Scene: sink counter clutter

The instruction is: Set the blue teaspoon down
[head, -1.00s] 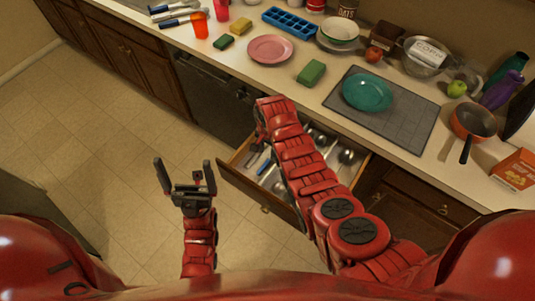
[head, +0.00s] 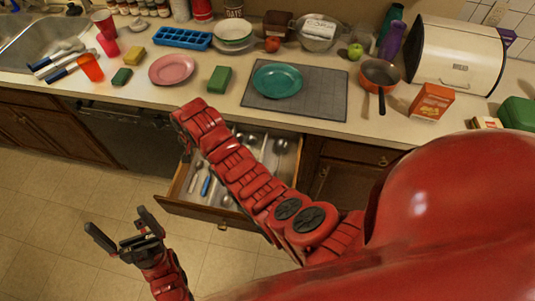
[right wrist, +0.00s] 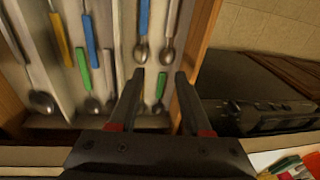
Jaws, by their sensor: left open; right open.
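The open drawer (head: 213,224) holds several spoons and other cutlery in compartments. In the right wrist view, a blue-handled spoon (right wrist: 144,20) lies in the drawer just beyond my fingertips, its bowl towards me. A second, longer blue handle (right wrist: 92,42) lies further left; I cannot tell for certain which is the teaspoon. In the head view a blue handle (head: 206,186) shows in the drawer. My right gripper (right wrist: 159,75) is open above the cutlery, with a green-handled spoon (right wrist: 160,84) seen below between its fingers. My left gripper (head: 116,221) is open and empty over the floor.
The counter above carries a pink plate (head: 172,69), a green sponge (head: 219,79), a grey mat (head: 325,100) with a teal plate (head: 277,80), and an orange pan (head: 380,74). The sink (head: 38,42) is at the far left. The floor left of the drawer is clear.

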